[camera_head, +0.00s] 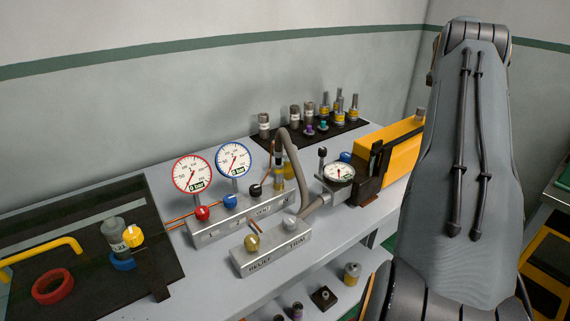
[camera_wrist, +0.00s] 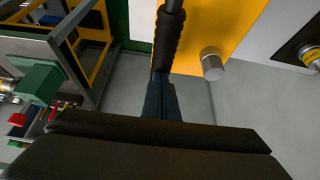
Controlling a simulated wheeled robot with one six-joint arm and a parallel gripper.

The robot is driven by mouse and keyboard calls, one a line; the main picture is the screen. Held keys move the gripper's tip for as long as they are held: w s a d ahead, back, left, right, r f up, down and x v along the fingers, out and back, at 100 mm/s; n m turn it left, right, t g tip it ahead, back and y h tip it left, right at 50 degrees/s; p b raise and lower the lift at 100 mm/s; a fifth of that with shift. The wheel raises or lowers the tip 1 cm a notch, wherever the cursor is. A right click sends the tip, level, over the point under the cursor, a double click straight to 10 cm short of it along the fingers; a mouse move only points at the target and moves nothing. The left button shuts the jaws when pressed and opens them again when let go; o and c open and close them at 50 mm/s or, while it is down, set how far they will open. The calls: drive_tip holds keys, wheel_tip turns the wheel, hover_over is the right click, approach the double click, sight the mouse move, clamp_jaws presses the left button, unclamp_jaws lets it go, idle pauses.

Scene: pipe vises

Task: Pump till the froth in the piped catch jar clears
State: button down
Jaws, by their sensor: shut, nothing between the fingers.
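The yellow pump body (camera_head: 388,143) stands at the right end of the bench, partly behind my arm. In the wrist view it shows as a yellow block (camera_wrist: 225,32) with a silver knob (camera_wrist: 212,65). A black ribbed handle grip (camera_wrist: 168,38) on a thin rod lies in front of it. My gripper (camera_wrist: 164,78) is shut and empty, its fingertips at the grip's near end; I cannot tell whether they touch it. It is not visible in the head view. A small amber jar (camera_head: 289,170) stands behind the valve blocks near a curved grey hose; its froth is too small to tell.
A red-rimmed gauge (camera_head: 192,174) and a blue-rimmed gauge (camera_head: 233,160) stand over the valve block (camera_head: 243,216). A front block (camera_head: 270,251) carries two knobs. A small dial (camera_head: 339,173) sits beside the pump. Several fittings stand on a black mat (camera_head: 337,139) behind.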

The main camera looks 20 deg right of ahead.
wheel_tip(320, 180, up, 14)
drive_tip(key=a+p, duration=0.2)
drive_tip(key=p, duration=0.4)
drive_tip(key=shift+s+a+r+p, duration=0.2)
drive_tip(key=shift+s+a+p, duration=0.1)
drive_tip(key=shift+a, duration=0.05)
drive_tip(key=shift+r, duration=0.1)
idle(0.3)
